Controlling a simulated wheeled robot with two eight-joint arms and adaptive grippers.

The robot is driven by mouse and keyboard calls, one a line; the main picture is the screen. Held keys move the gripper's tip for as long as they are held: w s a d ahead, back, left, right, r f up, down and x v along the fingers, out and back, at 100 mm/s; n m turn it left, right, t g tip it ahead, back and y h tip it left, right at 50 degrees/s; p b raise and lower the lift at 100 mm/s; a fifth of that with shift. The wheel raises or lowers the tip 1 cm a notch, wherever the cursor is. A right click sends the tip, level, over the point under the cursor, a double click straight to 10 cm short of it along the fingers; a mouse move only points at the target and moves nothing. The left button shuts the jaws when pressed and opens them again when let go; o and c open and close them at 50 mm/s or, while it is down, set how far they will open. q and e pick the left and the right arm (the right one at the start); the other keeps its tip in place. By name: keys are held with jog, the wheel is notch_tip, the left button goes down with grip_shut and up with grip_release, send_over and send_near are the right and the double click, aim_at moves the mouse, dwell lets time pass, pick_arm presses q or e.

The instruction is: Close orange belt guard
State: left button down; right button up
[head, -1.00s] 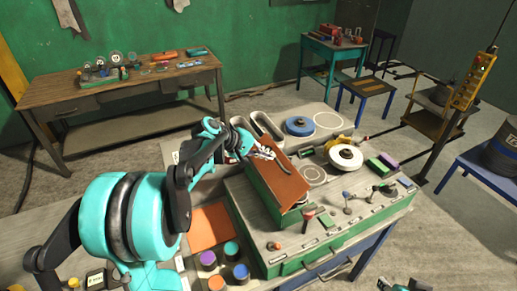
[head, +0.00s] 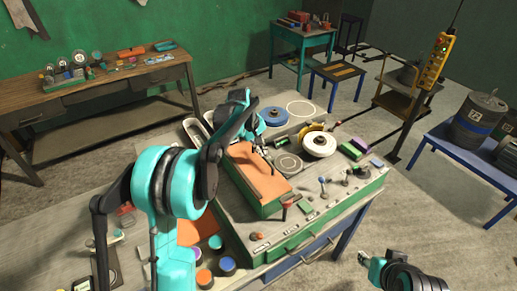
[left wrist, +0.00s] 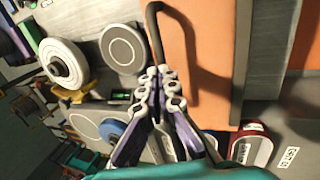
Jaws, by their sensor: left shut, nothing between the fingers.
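The orange belt guard (head: 258,175) lies about flat over the green box on the bench; I cannot tell whether a small gap stays under it. In the left wrist view its orange panel (left wrist: 207,60) fills the upper right, with a dark bent handle (left wrist: 155,28) at its edge. My left gripper (head: 268,155) is at the guard's far right edge, partly hidden by its own arm. In the left wrist view its fingers (left wrist: 160,75) are together at the handle's end, with nothing between them. My right gripper (head: 363,258) is at the bottom right, away from the guard; its fingers are too small to judge.
A white wheel (head: 319,143) and a blue wheel (head: 274,117) stand close beyond the guard. A yellow pendant (head: 434,62) hangs at the right.

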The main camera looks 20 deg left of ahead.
pick_arm(q)
jog(key=shift+w+d+f, duration=0.1)
jog(key=shift+f, duration=0.05)
dwell(0.5)
notch_tip(320, 180, up, 4)
jog(key=r+p, duration=0.1)
jog(key=p, duration=0.2)
notch_tip(320, 180, up, 9)
send_over(259, 164)
jog(key=s+a, duration=0.1)
jog(key=s+d+f+m+t+y+b, duration=0.1)
jog(key=s+d+f+m+b, duration=0.15)
jog(key=s+f+b, duration=0.45)
jog(key=s+d+f+m+t+b, duration=0.1)
jog(key=s+d+f+m+b, duration=0.15)
jog(key=s, duration=0.75)
jog(key=s+f+m+t+y+b, duration=0.1)
jog(key=s+f+m+b, duration=0.4)
jog(key=s+f, duration=0.9)
jog(key=f+t+b, duration=0.1)
jog(key=b, duration=0.2)
jog(key=shift+f+t, duration=0.15)
jog(key=shift+t, duration=0.15)
